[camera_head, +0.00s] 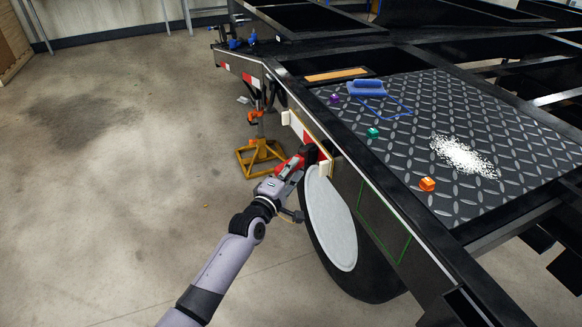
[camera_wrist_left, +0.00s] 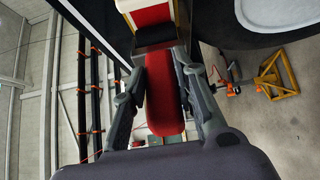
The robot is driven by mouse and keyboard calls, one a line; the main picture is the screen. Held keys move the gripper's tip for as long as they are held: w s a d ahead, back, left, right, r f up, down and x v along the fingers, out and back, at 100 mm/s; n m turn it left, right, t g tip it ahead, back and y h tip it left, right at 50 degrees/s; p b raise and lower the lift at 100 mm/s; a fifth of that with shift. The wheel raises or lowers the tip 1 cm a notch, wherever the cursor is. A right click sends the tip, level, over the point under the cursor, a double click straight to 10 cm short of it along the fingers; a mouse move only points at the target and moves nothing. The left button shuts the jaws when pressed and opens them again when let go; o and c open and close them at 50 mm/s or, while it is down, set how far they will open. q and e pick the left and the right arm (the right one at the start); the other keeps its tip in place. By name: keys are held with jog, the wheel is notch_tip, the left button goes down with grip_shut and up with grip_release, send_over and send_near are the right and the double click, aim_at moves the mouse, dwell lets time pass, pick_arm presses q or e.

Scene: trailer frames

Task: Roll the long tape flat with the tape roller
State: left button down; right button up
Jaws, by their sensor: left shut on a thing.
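My left gripper (camera_head: 298,162) is shut on the red handle of a tool that I take to be the tape roller (camera_head: 309,153), at the trailer's side rail above the wheel. In the left wrist view the red handle (camera_wrist_left: 165,100) lies between both fingers, with a black part and a red and cream part beyond it. The long tape (camera_head: 301,129) shows as a white and red strip on the rail, partly hidden by the tool and gripper. Cream pieces show at both ends of this stretch. I cannot tell whether the roller touches the tape. My right gripper is not in view.
The black tread-plate deck (camera_head: 500,115) carries a blue-handled tool (camera_head: 367,88), small purple, green and orange blocks and scattered white bits (camera_head: 462,157). A wheel (camera_head: 331,220) sits below the rail. A yellow stand (camera_head: 260,155) is behind my arm. The floor at left is clear.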

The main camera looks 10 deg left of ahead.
pick_arm(q)
jog(key=shift+s+d+r, duration=0.1)
jog(key=shift+s+d, duration=0.15)
jog(key=shift+d, duration=0.05)
jog(key=shift+s+d+p, duration=0.45)
jog(key=shift+s+p, duration=0.2)
jog(key=shift+s+d+p, duration=0.4)
jog(key=shift+s+p, duration=0.2)
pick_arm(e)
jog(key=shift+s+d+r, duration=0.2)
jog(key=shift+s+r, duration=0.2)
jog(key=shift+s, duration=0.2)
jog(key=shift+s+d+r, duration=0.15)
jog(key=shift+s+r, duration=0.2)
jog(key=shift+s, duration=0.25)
pick_arm(q)
jog(key=s+a, duration=0.4)
jog(key=a, duration=0.2)
jog(key=shift+s+a+p, duration=0.2)
jog(key=shift+a+p, duration=0.2)
jog(key=shift+p, duration=0.05)
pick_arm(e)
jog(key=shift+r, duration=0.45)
